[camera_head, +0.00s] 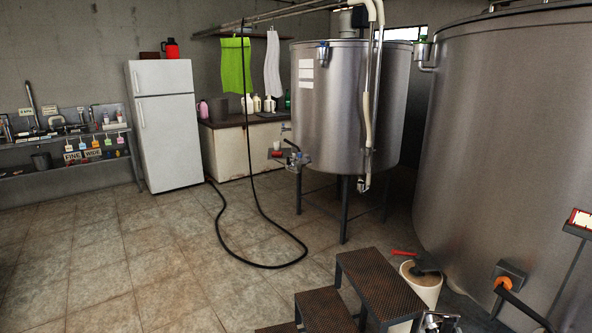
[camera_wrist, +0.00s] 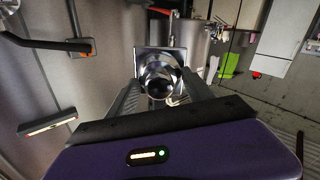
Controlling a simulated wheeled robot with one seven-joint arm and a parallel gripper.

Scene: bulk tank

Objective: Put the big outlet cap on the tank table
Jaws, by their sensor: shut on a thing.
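My gripper (camera_wrist: 158,92) is shut on a shiny round metal piece (camera_wrist: 160,72), which looks like the big outlet cap, with a dark hollow facing the wrist camera. In the head view the shiny piece (camera_head: 441,322) shows at the bottom edge, low beside the bucket and partly cut off. I cannot pick out a tank table for certain.
Brown-topped steps (camera_head: 372,285) stand left of a pale bucket (camera_head: 425,285) holding a red-handled tool. The large tank (camera_head: 515,150) fills the right. A smaller legged tank (camera_head: 350,110), counter (camera_head: 240,150) and fridge (camera_head: 165,125) stand behind. A black hose (camera_head: 250,263) crosses the otherwise open floor.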

